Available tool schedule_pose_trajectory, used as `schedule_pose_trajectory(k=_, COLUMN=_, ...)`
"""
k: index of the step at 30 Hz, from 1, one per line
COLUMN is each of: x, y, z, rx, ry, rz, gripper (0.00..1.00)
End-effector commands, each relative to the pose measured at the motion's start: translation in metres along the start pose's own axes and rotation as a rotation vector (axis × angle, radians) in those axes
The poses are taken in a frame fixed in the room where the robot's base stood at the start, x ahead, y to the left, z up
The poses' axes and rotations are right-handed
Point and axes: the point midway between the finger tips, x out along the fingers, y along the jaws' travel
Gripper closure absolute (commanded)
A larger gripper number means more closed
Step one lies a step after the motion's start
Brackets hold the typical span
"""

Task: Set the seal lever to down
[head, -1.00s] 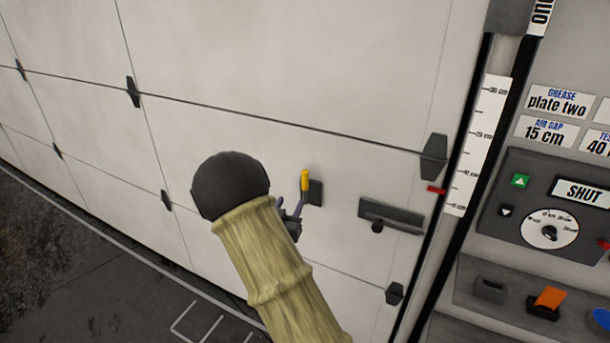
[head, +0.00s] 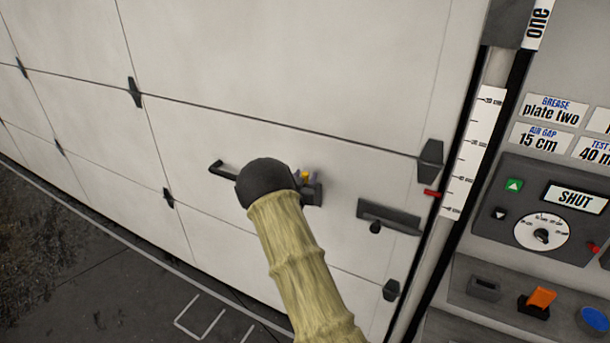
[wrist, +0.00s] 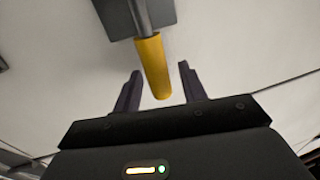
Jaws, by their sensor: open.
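The seal lever, with a yellow grip (head: 305,175) on a dark mount, is on the pale door panel. In the head view my arm hides much of it, and the grip shows at the upper end of the part I can see. In the wrist view the yellow grip (wrist: 153,67) reaches from the dark mounting plate (wrist: 138,15) to between my fingers. My gripper (wrist: 160,70) is open, with one dark finger on each side of the grip and gaps visible. In the head view only bits of my gripper (head: 306,176) show beside the yellow.
A dark bar handle (head: 222,170) is left of my arm on the door. A dark latch plate with a knob (head: 390,217) is to the right. Further right are a scale strip (head: 473,150) and a control panel (head: 545,215) reading SHUT.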

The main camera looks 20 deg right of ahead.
Motion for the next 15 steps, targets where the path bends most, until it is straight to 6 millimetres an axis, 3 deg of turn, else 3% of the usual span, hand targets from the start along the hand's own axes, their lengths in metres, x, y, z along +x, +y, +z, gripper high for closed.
schedule_pose_trajectory(k=10, x=0.0036, y=-0.0001, z=0.0003, rx=0.0, ry=0.0, rz=0.0, gripper=0.6)
schedule_pose_trajectory(k=15, x=0.0035, y=-0.0002, z=0.0002, rx=0.0, ry=0.0, rz=0.0, gripper=0.94)
